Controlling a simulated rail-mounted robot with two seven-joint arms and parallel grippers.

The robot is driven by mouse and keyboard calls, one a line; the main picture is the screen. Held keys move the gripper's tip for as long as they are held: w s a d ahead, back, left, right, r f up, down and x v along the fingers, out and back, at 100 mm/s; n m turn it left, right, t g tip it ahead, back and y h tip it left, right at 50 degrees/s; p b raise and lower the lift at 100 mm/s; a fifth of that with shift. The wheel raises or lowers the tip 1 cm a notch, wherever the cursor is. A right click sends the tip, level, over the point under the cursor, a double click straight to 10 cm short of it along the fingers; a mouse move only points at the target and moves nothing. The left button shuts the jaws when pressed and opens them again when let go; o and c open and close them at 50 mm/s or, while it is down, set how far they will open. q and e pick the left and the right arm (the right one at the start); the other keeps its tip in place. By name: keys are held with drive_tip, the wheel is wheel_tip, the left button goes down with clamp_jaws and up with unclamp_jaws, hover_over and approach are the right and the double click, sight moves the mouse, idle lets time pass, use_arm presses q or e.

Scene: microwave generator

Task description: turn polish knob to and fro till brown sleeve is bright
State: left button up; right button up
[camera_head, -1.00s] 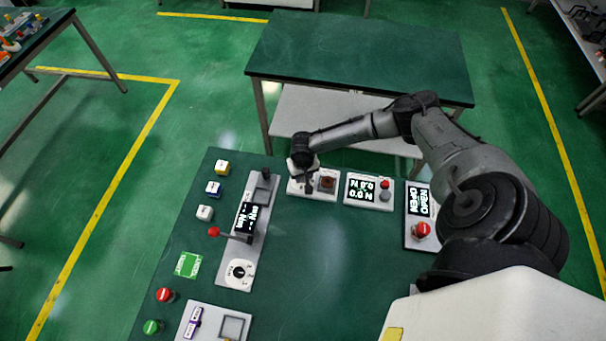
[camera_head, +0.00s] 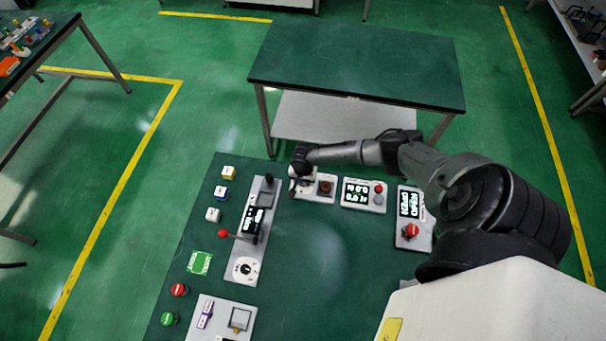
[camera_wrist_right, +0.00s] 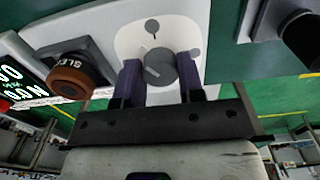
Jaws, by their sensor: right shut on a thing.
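The polish knob (camera_wrist_right: 160,68) is a round grey knob on a pale plate in the right wrist view. The two fingers of my right gripper (camera_wrist_right: 158,82) stand on either side of it and are shut on it. In the head view my right gripper (camera_head: 298,182) is at the left part of the small white panel, where the wrist hides the knob. The brown sleeve (camera_head: 325,187) sits on the same panel, just right of the gripper. It also shows in the right wrist view (camera_wrist_right: 75,76), dull reddish brown, in a dark mount. My left gripper is not in view.
A display box (camera_head: 362,194) stands right of the sleeve, then a panel with a red button (camera_head: 411,231). A long panel with a dark lever (camera_head: 269,179) and a dial (camera_head: 244,267) lies to the left. The bench middle (camera_head: 315,255) is clear.

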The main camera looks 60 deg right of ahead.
drive_tip(key=m+p, duration=0.3)
drive_tip(key=shift+r, duration=0.2)
drive_tip(key=shift+f+m+p, duration=0.15)
drive_tip(key=shift+m+p, duration=1.1)
drive_tip(key=shift+m, duration=0.45)
drive_tip(key=o, duration=0.9)
